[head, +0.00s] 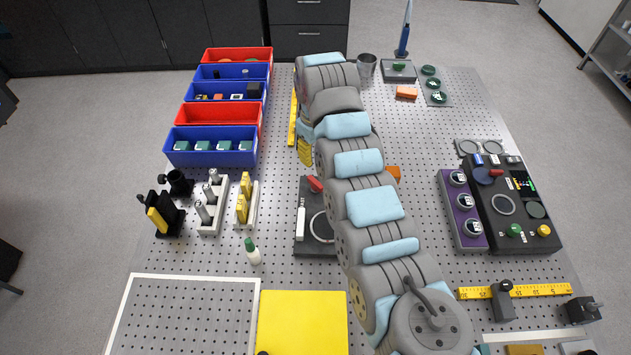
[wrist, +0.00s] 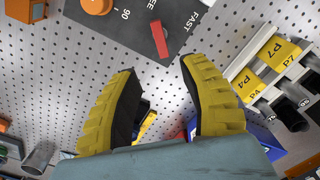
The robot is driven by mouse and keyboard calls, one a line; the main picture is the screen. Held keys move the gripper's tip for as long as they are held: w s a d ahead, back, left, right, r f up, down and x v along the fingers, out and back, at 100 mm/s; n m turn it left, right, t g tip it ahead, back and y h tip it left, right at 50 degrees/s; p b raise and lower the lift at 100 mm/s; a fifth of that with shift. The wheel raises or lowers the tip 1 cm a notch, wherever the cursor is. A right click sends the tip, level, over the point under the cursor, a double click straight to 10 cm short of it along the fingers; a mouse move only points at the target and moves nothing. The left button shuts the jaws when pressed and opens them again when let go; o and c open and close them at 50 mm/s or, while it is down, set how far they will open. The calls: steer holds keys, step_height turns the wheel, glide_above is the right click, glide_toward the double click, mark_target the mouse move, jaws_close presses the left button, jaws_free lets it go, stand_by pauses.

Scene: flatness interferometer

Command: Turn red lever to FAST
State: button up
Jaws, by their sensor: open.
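The red lever (head: 315,184) is at the far edge of a dark panel (head: 306,244), partly hidden by my arm in the head view. In the wrist view the red lever (wrist: 159,38) stands on the dark panel (wrist: 140,20), beside the white word FAST (wrist: 201,20). The lever lies just ahead of my fingertips, roughly between their lines and apart from both. My gripper (wrist: 157,66) is open with nothing between its yellow fingers. In the head view my gripper (head: 305,150) is just beyond the lever, mostly hidden by my arm.
An orange knob (wrist: 97,5) sits on the panel near the number 90. A white rack with yellow-tagged pieces (wrist: 272,60) is on the right in the wrist view. Red and blue bins (head: 210,147) stand left of my arm.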

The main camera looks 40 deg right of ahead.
mark_target(315, 182)
step_height(315, 182, down, 12)
steer(key=shift+f, duration=0.2)
stand_by(0.4)
jaws_close()
